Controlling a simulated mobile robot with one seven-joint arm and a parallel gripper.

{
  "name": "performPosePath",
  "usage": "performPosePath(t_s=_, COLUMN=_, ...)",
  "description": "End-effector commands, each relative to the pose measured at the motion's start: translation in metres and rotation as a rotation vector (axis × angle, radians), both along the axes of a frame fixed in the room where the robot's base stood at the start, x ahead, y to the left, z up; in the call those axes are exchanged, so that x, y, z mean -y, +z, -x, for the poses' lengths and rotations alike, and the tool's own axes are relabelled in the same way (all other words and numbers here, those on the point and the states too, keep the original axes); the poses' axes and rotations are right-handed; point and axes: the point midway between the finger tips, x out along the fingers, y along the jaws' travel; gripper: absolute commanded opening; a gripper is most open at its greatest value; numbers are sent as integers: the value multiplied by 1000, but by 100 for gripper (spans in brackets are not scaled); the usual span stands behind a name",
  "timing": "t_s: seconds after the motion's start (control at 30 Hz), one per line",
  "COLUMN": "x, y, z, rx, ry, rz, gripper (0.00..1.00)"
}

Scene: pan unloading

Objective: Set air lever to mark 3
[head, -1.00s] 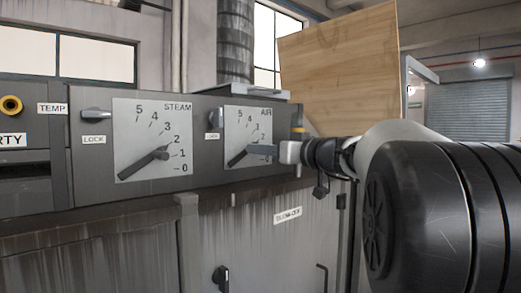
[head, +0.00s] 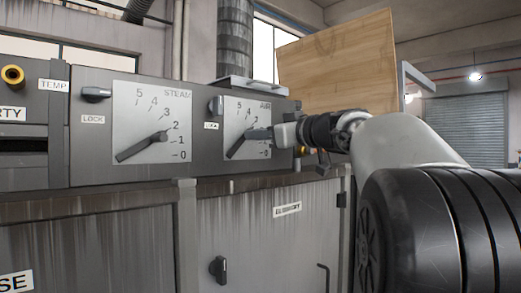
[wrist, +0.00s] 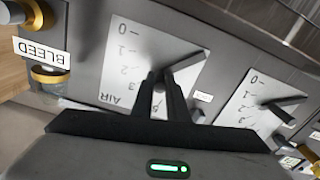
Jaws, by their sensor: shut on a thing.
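The air lever (head: 236,147) is a dark bar on the pale AIR plate (head: 231,116), with its tip angled up and right from its lower-left end. It points to about mark 3; the fingers partly hide the marks, so I cannot tell exactly. My gripper (head: 262,133) reaches in from the right and is shut on the lever's tip. In the wrist view the plate is upside down, with the lever (wrist: 186,64) running to its tip between the two fingers (wrist: 162,92).
The steam lever (head: 142,147) on its own plate is left of the air plate, pointing near 2. Dark lock knobs (head: 96,95) sit beside each plate. A BLEED label and knob (wrist: 48,76) are close by in the wrist view. A wooden board (head: 335,65) stands behind.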

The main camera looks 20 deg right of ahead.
Motion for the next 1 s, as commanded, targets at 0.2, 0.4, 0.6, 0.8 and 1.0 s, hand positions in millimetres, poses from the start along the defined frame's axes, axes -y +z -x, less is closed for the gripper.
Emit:
performPosePath(t_s=0.2, x=0, y=0, z=0, rx=-2, ry=0, rz=4, gripper=0)
performPosePath(t_s=0.4, x=0, y=0, z=0, rx=-1, ry=1, rz=4, gripper=33)
performPosePath(t_s=0.6, x=0, y=0, z=0, rx=-1, ry=1, rz=3, gripper=33)
performPosePath(t_s=0.8, x=4, y=-1, z=8, rx=-1, ry=-1, rz=3, gripper=33)
performPosePath(t_s=1.0, x=19, y=-2, z=43, rx=2, ry=-4, rz=5, gripper=33)
